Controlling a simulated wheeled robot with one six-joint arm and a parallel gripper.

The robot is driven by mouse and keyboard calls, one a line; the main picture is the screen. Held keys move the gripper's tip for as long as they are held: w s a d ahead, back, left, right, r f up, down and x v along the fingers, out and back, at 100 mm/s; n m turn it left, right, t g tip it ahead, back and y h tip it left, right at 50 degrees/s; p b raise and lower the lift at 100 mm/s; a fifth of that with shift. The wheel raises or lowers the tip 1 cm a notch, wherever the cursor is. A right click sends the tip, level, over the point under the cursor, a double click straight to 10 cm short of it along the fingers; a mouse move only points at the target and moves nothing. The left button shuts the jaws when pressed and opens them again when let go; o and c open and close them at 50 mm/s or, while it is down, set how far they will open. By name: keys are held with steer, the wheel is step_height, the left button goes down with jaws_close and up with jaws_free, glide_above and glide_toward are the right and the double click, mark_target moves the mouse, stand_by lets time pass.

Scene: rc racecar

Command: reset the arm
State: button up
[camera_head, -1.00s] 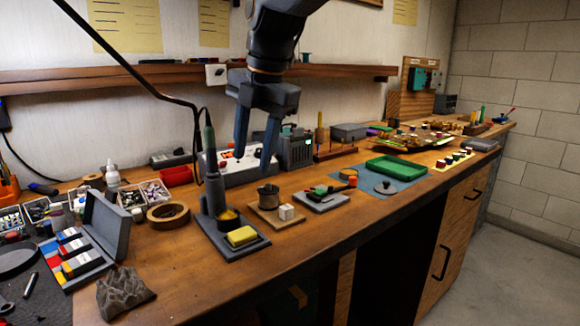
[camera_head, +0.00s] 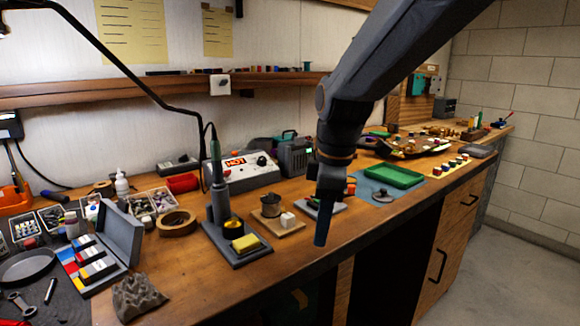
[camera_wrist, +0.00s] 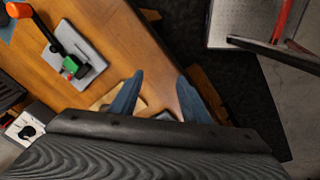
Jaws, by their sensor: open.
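My gripper (camera_head: 322,228) hangs down in front of the bench's front edge, right of the middle in the head view. It is seen nearly edge-on there, so its fingers overlap. In the wrist view its two blue fingers (camera_wrist: 160,96) stand apart with nothing held between them. My dark arm comes down from the top right and hides part of the bench behind it.
The wooden bench (camera_head: 190,285) carries a soldering stand with a yellow sponge (camera_head: 245,243), a pot (camera_head: 270,205) on a wooden board, a green tray (camera_head: 392,175) and an open grey case (camera_head: 122,232). A wooden shelf (camera_head: 120,93) runs along the wall. Dark open space lies below the bench edge.

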steer(key=s+d+f+m+p, duration=0.2)
steer(key=s+d+f+m, duration=0.2)
steer(key=s+d+m, duration=0.2)
steer(key=s+d+f+m+g+p, duration=0.1)
steer(key=s+d+f+m, duration=0.4)
steer(key=s+m, duration=0.4)
steer(key=shift+d+m+h+p, duration=0.4)
steer(key=shift+d+m, duration=0.2)
steer(key=shift+d, duration=0.25)
